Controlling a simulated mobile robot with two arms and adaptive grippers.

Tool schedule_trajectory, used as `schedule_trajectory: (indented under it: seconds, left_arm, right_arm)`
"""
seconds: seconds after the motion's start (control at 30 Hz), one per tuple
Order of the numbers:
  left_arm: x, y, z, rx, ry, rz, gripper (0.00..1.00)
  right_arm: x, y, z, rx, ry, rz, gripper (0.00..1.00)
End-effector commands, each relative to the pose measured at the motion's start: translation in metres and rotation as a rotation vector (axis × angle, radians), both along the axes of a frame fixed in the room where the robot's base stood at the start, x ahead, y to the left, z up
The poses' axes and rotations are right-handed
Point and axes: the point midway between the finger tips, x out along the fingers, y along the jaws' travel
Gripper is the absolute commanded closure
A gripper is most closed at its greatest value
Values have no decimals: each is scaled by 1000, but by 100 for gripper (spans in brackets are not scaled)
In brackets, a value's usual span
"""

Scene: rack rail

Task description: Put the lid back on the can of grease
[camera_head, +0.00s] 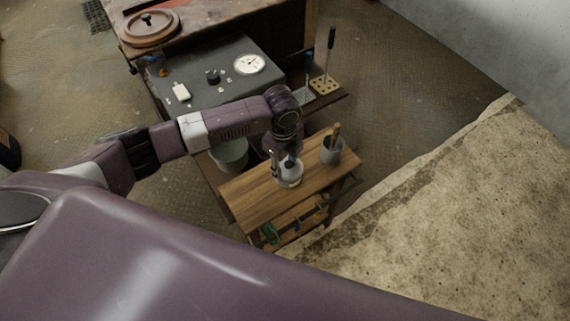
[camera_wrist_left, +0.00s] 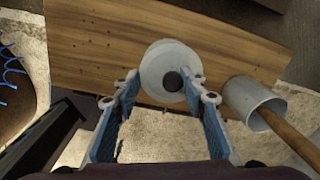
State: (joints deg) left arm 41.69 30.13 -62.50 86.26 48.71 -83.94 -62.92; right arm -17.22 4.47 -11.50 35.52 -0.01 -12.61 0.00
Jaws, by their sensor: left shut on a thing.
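In the left wrist view a pale grey round lid (camera_wrist_left: 158,66) with a black knob lies between the fingertips of my left gripper (camera_wrist_left: 162,83). The fingers stand apart, one at each side, shut on the lid. A second pale round edge shows just behind it, probably the can of grease (camera_wrist_left: 187,57), mostly hidden by the lid. The two overlap and look slightly offset; I cannot tell whether they touch. In the head view my left gripper (camera_head: 284,162) points down over the pale can (camera_head: 290,180) on the wooden top. My right gripper is not in view.
A grey pot (camera_head: 331,155) with a wooden handle in it stands to the right on the small wooden table (camera_head: 250,200). A grey bucket (camera_head: 231,153) is at its left. Behind is a bench with a dial gauge (camera_head: 249,64). The front left of the wooden top is clear.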

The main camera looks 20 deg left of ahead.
Motion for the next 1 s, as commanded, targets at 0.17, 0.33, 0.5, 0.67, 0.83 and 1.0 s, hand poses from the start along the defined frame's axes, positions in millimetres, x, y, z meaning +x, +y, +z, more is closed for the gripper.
schedule_trajectory:
  seconds: [0.17,0.33,0.5,0.67,0.83,1.0]
  left_arm:
    - [0,0,0,0,0,0,93]
    - [0,0,1,0,0,0,93]
    - [0,0,1,0,1,0,93]
    - [0,0,0,1,2,1,93]
    - [0,0,-1,0,1,0,93]
    - [0,0,-1,0,1,0,93]
  right_arm:
    - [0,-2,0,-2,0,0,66]
    - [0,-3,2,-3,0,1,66]
    - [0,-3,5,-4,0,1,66]
    - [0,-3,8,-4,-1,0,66]
    - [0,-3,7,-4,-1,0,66]
    - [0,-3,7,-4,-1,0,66]
